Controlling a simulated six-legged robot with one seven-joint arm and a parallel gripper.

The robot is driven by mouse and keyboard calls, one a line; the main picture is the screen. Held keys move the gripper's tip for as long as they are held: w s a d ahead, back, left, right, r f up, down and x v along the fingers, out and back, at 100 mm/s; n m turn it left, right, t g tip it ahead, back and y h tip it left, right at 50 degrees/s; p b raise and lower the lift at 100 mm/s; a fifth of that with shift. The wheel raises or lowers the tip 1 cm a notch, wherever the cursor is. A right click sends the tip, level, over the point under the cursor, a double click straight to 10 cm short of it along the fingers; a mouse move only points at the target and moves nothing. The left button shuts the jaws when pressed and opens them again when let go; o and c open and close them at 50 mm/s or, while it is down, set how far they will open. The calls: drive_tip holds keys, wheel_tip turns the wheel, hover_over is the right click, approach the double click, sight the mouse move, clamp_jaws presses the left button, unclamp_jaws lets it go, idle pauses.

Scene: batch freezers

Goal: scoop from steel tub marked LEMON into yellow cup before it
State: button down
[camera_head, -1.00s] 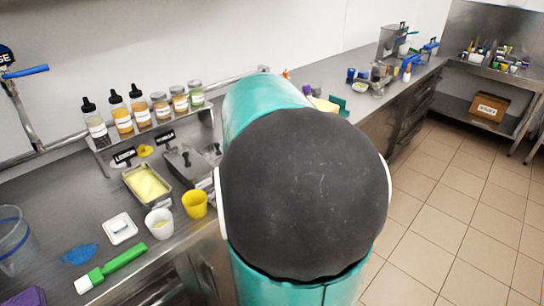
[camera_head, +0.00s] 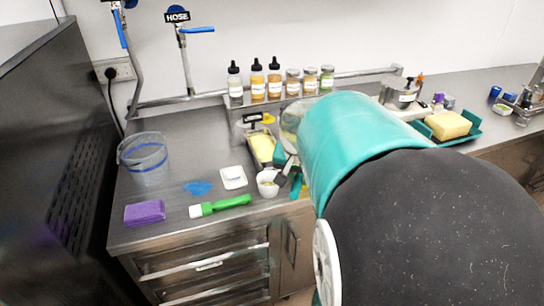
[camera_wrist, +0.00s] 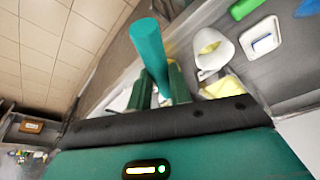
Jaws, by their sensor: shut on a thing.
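The steel tub with pale yellow contents (camera_head: 262,149) stands behind a white cup, under a small black label (camera_head: 252,117) too small to read now. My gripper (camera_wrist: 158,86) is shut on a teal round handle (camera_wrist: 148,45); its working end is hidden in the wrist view. In the head view my gripper is partly hidden by my arm, just right of the white cup (camera_head: 266,188). The white cup, with yellow inside, also shows in the wrist view (camera_wrist: 222,52). The yellow cup is not clearly visible; my arm or gripper likely covers its place.
Several bottles and jars (camera_head: 274,80) line the rear shelf. A yellow block on a teal tray (camera_head: 448,125) lies right.

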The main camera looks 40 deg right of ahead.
drive_tip(key=shift+w+a+f, duration=0.1)
drive_tip(key=shift+f, duration=0.55)
drive_tip(key=shift+s+d+t+y, duration=0.25)
drive_tip(key=shift+t+y, duration=0.15)
drive_tip(key=shift+s+t, duration=0.15)
drive_tip(key=shift+t, duration=0.15)
drive_tip(key=shift+y, duration=0.3)
drive_tip(key=f+m+t+y, duration=0.1)
drive_tip(key=t+y, duration=0.1)
drive_tip(key=t, duration=0.1)
drive_tip(key=s+d+f+m+t+y, duration=0.1)
drive_tip(key=t+y, duration=0.1)
drive_tip(key=t, duration=0.2)
drive_tip(key=s+t+y, duration=0.1)
drive_tip(key=t+y, duration=0.2)
drive_tip(key=t, duration=0.1)
drive_tip(key=shift+d+f+m, duration=0.4)
